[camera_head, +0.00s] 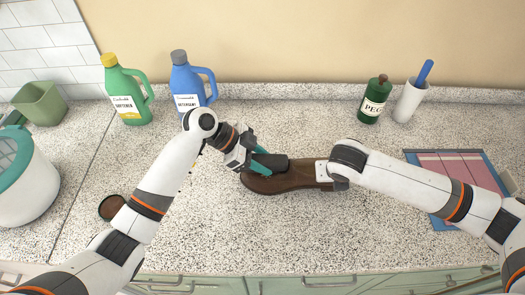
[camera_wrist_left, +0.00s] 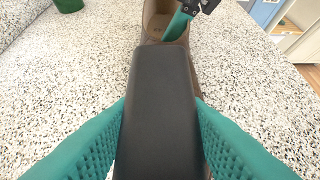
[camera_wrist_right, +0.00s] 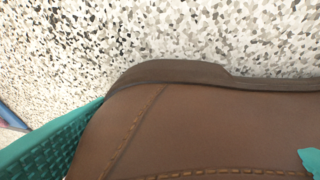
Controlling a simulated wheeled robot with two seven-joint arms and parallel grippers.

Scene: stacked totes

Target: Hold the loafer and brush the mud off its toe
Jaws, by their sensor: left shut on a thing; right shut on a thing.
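The brown loafer (camera_head: 290,181) lies on the speckled counter with its toe to the left. My right gripper (camera_head: 326,174) is shut on its heel end; one teal finger reaches into the shoe opening in the left wrist view. The stitched brown leather of the loafer (camera_wrist_right: 190,130) fills the lower right wrist view. My left gripper (camera_head: 261,163) is shut on a black block-shaped brush (camera_wrist_left: 160,110), held over the loafer's front part. The brush hides most of the toe in the left wrist view. Its bristles and any mud under it are hidden.
A green softener jug (camera_head: 127,95) and a blue detergent jug (camera_head: 187,85) stand behind. A green bottle (camera_head: 373,101) and a white holder (camera_head: 409,101) stand back right. A blue-edged tray (camera_head: 413,158) lies right; a small round brown dish (camera_head: 112,207) lies left. The front counter is clear.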

